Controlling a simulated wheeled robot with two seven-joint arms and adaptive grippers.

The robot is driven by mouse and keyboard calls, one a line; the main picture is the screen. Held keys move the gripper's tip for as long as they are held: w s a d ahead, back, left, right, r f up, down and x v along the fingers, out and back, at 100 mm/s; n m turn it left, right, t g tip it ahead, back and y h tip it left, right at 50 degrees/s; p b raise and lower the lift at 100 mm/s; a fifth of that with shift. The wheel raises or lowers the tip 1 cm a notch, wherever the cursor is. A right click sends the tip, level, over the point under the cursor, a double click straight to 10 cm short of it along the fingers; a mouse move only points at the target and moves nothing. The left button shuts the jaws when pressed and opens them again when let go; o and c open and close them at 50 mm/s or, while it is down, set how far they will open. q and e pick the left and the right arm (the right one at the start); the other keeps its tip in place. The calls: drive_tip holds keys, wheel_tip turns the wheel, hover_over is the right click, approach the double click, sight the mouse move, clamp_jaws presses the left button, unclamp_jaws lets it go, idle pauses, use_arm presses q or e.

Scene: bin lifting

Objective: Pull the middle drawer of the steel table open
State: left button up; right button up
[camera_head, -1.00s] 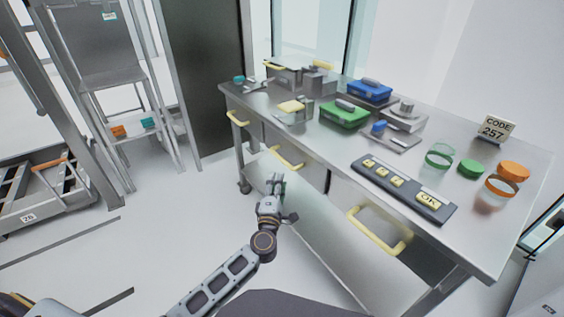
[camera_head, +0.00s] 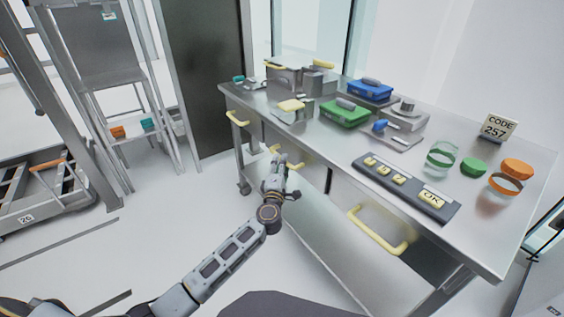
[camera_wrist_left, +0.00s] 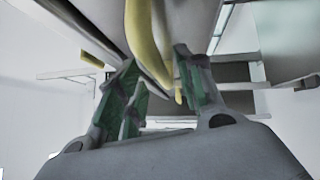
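The steel table (camera_head: 310,150) has a row of drawers with yellow handles under its top. The middle drawer's handle (camera_head: 296,164) is partly hidden behind my left gripper (camera_head: 281,160) in the head view. In the left wrist view the yellow handle (camera_wrist_left: 146,38) runs down between the spread green-padded fingers of my left gripper (camera_wrist_left: 158,82). The fingers are open, with a visible gap; I cannot tell whether either touches the handle. The middle drawer looks closed. My right gripper is not in view.
The left drawer handle (camera_head: 237,118) and right drawer handle (camera_head: 378,232) flank the middle one. On the tabletop are a green box (camera_head: 345,112), a blue box (camera_head: 370,90), a button panel (camera_head: 405,188) and a code sign (camera_head: 498,127). The floor in front is clear.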

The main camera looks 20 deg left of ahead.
use_arm(q)
drive_tip(key=shift+w+a+r+b, duration=0.15)
drive_tip(key=shift+w+b, duration=0.15)
drive_tip(key=shift+w, duration=1)
clamp_jaws()
